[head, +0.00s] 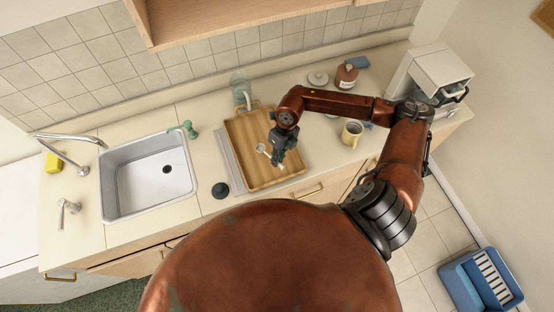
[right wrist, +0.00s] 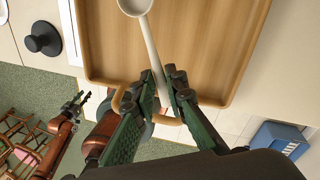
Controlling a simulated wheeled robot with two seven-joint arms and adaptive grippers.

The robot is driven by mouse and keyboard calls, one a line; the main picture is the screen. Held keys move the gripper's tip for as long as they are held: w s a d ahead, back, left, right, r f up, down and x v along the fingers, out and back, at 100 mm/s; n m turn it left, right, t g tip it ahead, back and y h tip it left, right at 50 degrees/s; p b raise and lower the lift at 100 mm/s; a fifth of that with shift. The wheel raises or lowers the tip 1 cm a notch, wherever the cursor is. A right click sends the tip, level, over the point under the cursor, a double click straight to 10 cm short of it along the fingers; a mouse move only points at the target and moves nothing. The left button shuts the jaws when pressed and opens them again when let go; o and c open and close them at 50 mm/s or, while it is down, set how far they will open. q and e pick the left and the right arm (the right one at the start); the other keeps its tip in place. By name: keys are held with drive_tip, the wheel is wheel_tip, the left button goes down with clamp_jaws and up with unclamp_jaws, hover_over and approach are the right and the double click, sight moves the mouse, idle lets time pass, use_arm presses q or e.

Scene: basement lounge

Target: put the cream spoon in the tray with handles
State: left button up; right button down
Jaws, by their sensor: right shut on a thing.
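The cream spoon (head: 263,149) is held over the wooden tray with handles (head: 246,160) in the head view. In the right wrist view the spoon (right wrist: 152,45) has its bowl pointing away, over the tray's bare floor (right wrist: 205,40). My right gripper (head: 278,158) is shut on the spoon's handle, and its fingers (right wrist: 170,85) show close in the right wrist view. The gap between spoon and tray floor is hard to judge. My left gripper (right wrist: 80,103) shows small at the left of the right wrist view; its jaws are too small to read.
A sink (head: 145,180) lies left of the tray. A dark knobbed object (head: 220,190) sits near its left front corner. A glass (head: 240,88) stands behind it. A mug (head: 351,133), a brown bottle (head: 346,75) and a coffee machine (head: 430,80) stand to the right.

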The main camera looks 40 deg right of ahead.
drive_tip(key=shift+w+f, duration=0.45)
drive_tip(key=shift+f, duration=0.05)
wheel_tip(320, 180, down, 3)
drive_tip(key=shift+r+p, duration=0.1)
drive_tip(key=shift+p, duration=0.7)
drive_tip(key=shift+f, duration=0.2)
drive_tip(key=shift+f, duration=0.1)
drive_tip(key=shift+f+b, duration=0.15)
drive_tip(key=shift+b, duration=0.15)
drive_tip(key=c, duration=2)
unclamp_jaws()
drive_tip(key=shift+d, duration=0.1)
drive_tip(key=shift+o, duration=0.2)
drive_tip(key=shift+r, duration=0.2)
